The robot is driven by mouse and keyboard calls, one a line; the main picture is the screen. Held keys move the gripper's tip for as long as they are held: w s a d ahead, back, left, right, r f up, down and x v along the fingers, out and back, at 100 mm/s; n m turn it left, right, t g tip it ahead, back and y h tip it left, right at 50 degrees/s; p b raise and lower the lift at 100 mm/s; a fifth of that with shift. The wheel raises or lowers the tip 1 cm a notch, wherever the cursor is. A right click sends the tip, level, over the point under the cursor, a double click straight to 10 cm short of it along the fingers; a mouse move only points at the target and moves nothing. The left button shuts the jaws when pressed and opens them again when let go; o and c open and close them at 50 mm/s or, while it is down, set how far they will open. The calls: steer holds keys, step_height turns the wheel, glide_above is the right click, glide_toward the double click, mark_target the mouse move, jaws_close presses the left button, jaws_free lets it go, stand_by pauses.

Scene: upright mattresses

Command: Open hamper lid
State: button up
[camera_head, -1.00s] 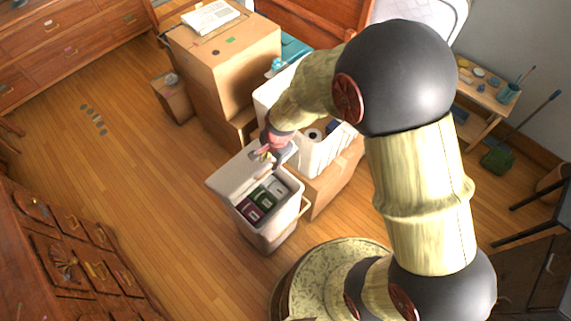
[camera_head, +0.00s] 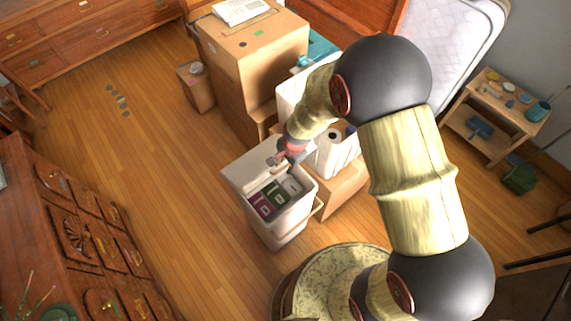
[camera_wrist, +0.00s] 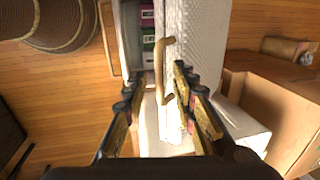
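The white hamper (camera_head: 283,228) stands on the wooden floor with its lid (camera_head: 246,170) partly raised on the left side. Purple, green and white items show inside it. In the wrist view the lid (camera_wrist: 195,35) is a white textured panel with a tan handle (camera_wrist: 165,65), and the hamper's contents show to its left. My gripper (camera_head: 284,158) is at the lid's upper right in the head view. In the wrist view my gripper's fingers (camera_wrist: 155,85) are spread apart, with the handle's near end between or just beyond them. Contact with the lid cannot be told.
A white basket (camera_head: 338,152) with a paper roll sits on a cardboard box (camera_head: 345,193) right behind the hamper. Stacked cardboard boxes (camera_head: 240,75) stand behind. A carved wooden cabinet (camera_head: 75,235) is at left. The floor between it and the hamper is clear.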

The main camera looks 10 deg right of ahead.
steer(key=shift+c, duration=0.8)
jaws_close()
